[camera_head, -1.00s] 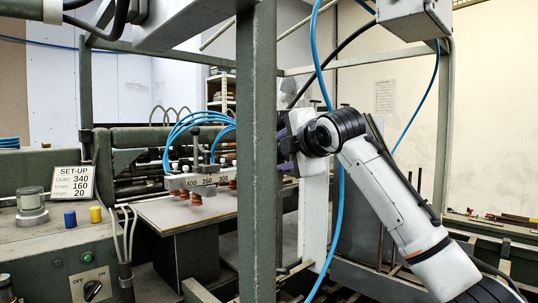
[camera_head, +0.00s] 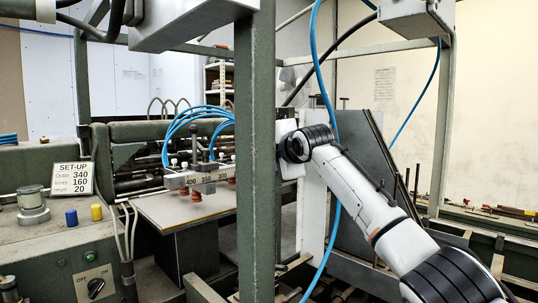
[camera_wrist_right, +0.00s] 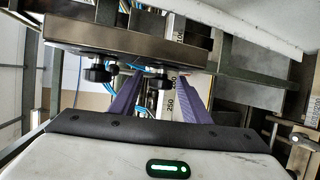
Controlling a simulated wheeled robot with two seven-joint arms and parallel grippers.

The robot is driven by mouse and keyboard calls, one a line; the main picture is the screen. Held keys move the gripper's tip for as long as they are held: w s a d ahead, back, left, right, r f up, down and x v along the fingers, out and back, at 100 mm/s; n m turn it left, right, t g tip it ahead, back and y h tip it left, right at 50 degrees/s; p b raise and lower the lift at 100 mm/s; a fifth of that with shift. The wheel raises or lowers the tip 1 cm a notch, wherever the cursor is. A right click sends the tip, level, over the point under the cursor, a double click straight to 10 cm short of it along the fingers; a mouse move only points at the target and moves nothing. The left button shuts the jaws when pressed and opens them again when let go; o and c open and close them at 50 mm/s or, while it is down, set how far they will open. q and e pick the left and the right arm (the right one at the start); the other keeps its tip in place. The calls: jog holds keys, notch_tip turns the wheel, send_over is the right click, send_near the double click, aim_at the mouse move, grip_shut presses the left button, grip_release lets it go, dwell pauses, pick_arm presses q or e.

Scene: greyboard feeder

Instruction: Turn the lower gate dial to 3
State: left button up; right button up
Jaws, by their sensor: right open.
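Two black knobs show in the right wrist view, a left one (camera_wrist_right: 97,72) and a right one (camera_wrist_right: 156,72), under the edge of a dark plate (camera_wrist_right: 125,38). I cannot tell which, if either, is the lower gate dial, and I cannot read a setting on them. My right gripper (camera_wrist_right: 160,82) has its two purple fingers apart. The right knob appears between the fingers in the picture; I see no clear contact. In the head view my right arm reaches in from the right, and its fingers are hidden behind the green post. My left gripper is not in view.
A green upright post (camera_head: 254,150) stands in front of my right wrist. Blue hoses (camera_head: 333,225) hang close by the arm. A set-up card (camera_head: 73,179) reads 340, 160 and 20. A scale bar (camera_head: 195,180) sits above the grey board (camera_head: 165,209).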

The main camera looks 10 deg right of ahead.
jog(key=c, duration=1)
jog(key=shift+c, duration=0.2)
jog(key=shift+f, duration=0.1)
jog(key=shift+f+t+b, duration=0.1)
jog(key=shift+t+b, duration=0.4)
jog(key=shift+b, duration=0.05)
jog(key=shift+m+t+y+b, duration=0.5)
jog(key=shift+m+t+b, duration=0.2)
jog(key=shift+t+b, duration=0.45)
jog(key=m+t+b, duration=0.1)
jog(key=t+b, duration=0.1)
jog(key=b, duration=0.1)
jog(key=shift+t, duration=0.25)
jog(key=shift+b, duration=0.3)
jog(key=shift+t, duration=0.3)
jog(key=shift+r+m, duration=0.2)
jog(key=shift+m, duration=0.1)
